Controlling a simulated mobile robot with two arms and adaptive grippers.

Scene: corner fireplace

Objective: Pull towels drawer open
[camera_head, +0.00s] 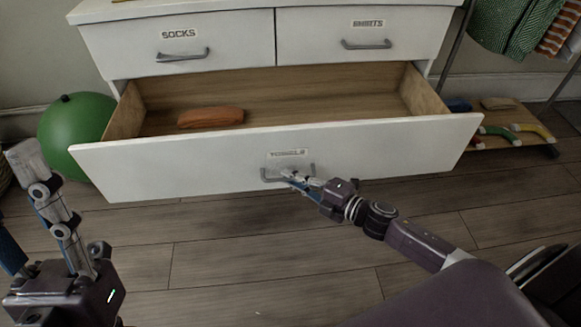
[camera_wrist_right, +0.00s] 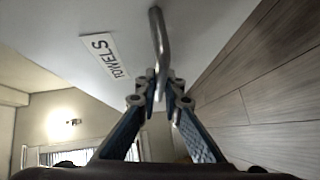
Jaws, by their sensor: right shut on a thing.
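The white towels drawer (camera_head: 190,165) is pulled well out of the white dresser, with its wooden inside showing. Its label (camera_head: 287,153) is partly legible in the head view and reads TOWELS in the right wrist view (camera_wrist_right: 105,55). My right gripper (camera_head: 293,178) is shut on the grey metal drawer handle (camera_head: 313,172); the fingers also show closed around the handle (camera_wrist_right: 160,40) in the right wrist view. My left gripper (camera_head: 22,195) is open and empty at the left, apart from the drawer. One of its fingers is partly cut off by the frame.
An orange-brown folded cloth (camera_head: 211,117) lies in the drawer. The socks drawer (camera_head: 225,45) and the drawer beside it (camera_head: 330,28) are shut. A green ball (camera_head: 75,130) sits left of the drawer. A rack with shoes (camera_head: 497,133) stands right. Floor in front is clear.

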